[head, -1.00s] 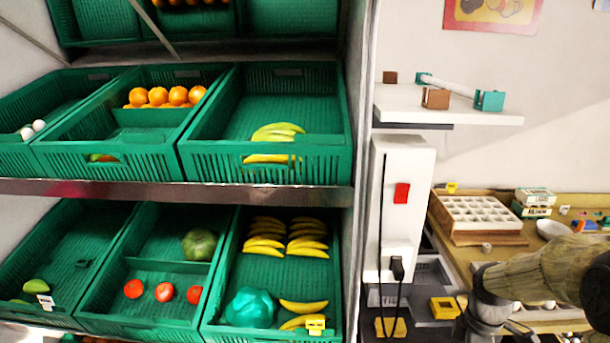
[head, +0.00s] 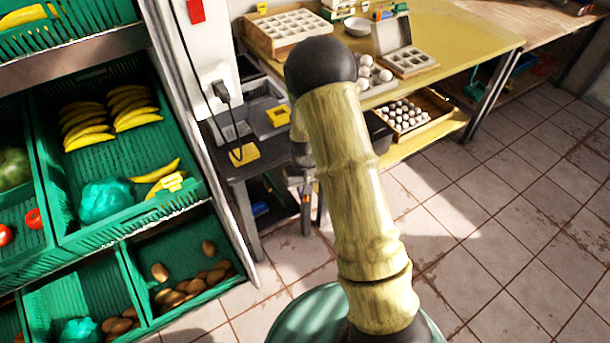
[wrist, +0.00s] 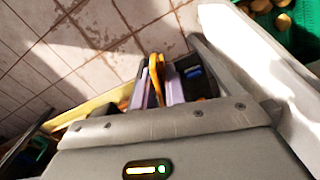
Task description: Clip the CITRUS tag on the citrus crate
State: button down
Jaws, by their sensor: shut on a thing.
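My gripper (wrist: 160,88) is shut on a thin yellow-orange piece (wrist: 154,70), seen nearly edge-on in the wrist view. It looks like a tag, but no lettering can be read. In the head view my arm blocks most of the gripper, and the held piece cannot be made out there. The crate of oranges is outside both current views.
Crates of brown produce (head: 190,285) are below. Yellow pieces (head: 243,155) lie on a grey stand (head: 245,172). A yellow table (head: 465,45) stands behind; tiled floor is open at right.

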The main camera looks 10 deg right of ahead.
jog(key=s+d+f+p, duration=0.1)
jog(key=s+f+p, duration=0.5)
jog(key=f+p, duration=0.4)
jog(key=shift+s+f+m, duration=0.35)
jog(key=shift+f+m, duration=0.05)
jog(key=shift+d, duration=0.15)
